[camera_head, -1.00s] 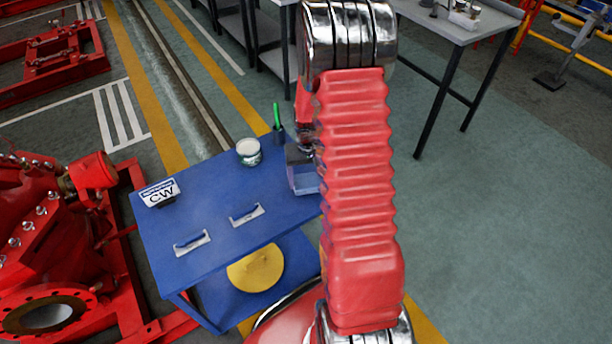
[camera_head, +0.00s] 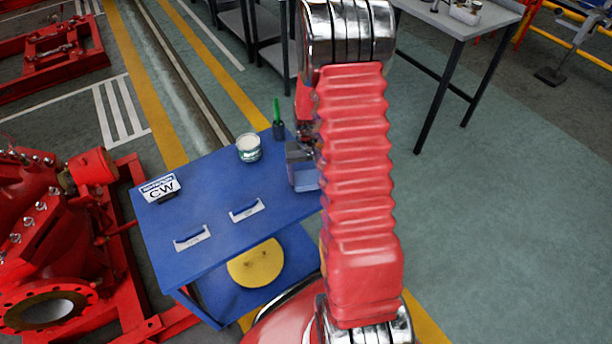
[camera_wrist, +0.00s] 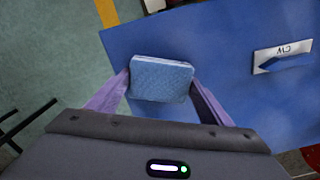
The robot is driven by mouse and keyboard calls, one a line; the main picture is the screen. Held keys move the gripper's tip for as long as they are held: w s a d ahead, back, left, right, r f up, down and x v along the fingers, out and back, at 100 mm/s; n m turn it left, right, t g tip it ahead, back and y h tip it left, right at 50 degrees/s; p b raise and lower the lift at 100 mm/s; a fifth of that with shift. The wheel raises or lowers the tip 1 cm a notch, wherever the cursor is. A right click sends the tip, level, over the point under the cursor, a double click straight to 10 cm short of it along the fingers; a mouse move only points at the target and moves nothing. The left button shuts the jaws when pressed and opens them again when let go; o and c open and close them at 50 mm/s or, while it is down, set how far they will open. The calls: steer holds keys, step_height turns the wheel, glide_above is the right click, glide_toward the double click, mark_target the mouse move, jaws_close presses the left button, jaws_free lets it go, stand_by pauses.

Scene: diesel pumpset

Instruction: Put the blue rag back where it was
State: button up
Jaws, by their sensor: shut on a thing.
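The blue rag (camera_wrist: 161,78) is a pale blue, folded, block-like piece between the two purple fingers of my gripper (camera_wrist: 161,84) in the wrist view. The fingers are shut on its two sides. Behind it lies the blue top of a cart (camera_wrist: 225,45). In the head view, the rag (camera_head: 305,178) shows at the right end of the cart top (camera_head: 215,185), just left of my red arm. My arm hides much of the gripper there. I cannot tell whether the rag touches the cart top or hangs just above it.
A yellow disc (camera_head: 256,264) lies on the lower shelf. Red pump machinery (camera_head: 45,240) stands at left.

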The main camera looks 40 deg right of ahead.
steer(key=shift+f, duration=0.2)
steer(key=o, duration=1.2)
steer(key=shift+r, duration=0.15)
step_height(320, 180, up, 13)
steer(key=shift+r, duration=0.2)
